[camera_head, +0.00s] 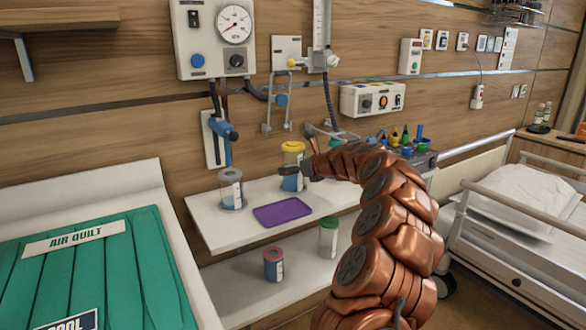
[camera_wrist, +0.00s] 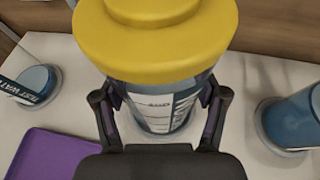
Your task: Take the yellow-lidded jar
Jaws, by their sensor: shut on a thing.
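The yellow-lidded jar (camera_head: 292,180) stands upright at the back of the upper white shelf in the head view. In the wrist view its yellow lid (camera_wrist: 150,45) fills the top middle, with a clear, labelled body (camera_wrist: 165,105) below. My gripper (camera_wrist: 160,108) has a finger on each side of the jar's body, below the lid, and is shut on it. In the head view my gripper (camera_head: 308,171) reaches the jar from the right. The jar's base appears at the shelf surface; I cannot tell whether it touches.
A purple tray (camera_head: 283,212) lies in front. Below are a red-lidded jar (camera_head: 273,265) and a green-lidded jar (camera_head: 328,238). Another blue container (camera_wrist: 295,118) stands close right in the wrist view.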

